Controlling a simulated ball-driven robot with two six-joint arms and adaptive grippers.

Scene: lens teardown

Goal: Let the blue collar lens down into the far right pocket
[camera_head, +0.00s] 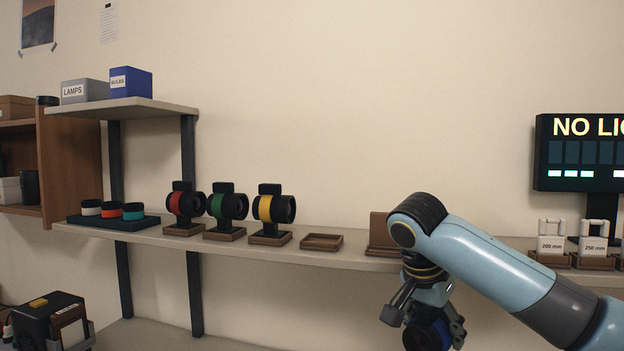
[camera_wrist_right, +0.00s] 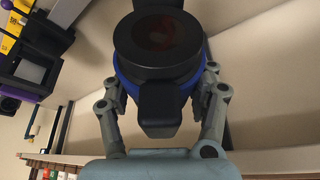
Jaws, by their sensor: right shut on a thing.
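The blue collar lens (camera_head: 428,335) is a dark cylinder with a blue band. It hangs low in front of the shelf, cut by the bottom edge of the head view. My right gripper (camera_head: 430,322) is shut on it. In the right wrist view the lens (camera_wrist_right: 160,45) fills the top middle, its round black end towards the camera. The fingers of my right gripper (camera_wrist_right: 163,100) press the blue collar from both sides. I cannot make out the far right pocket in either view. My left gripper is out of view.
On the shelf (camera_head: 350,262) stand red (camera_head: 180,203), green (camera_head: 222,205) and yellow (camera_head: 265,208) banded lenses, with an empty wooden tray (camera_head: 321,241) beside them. A dark tray (camera_head: 88,221) holds three short lenses. Labelled blocks (camera_head: 552,240) stand right, below a screen (camera_head: 580,175).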

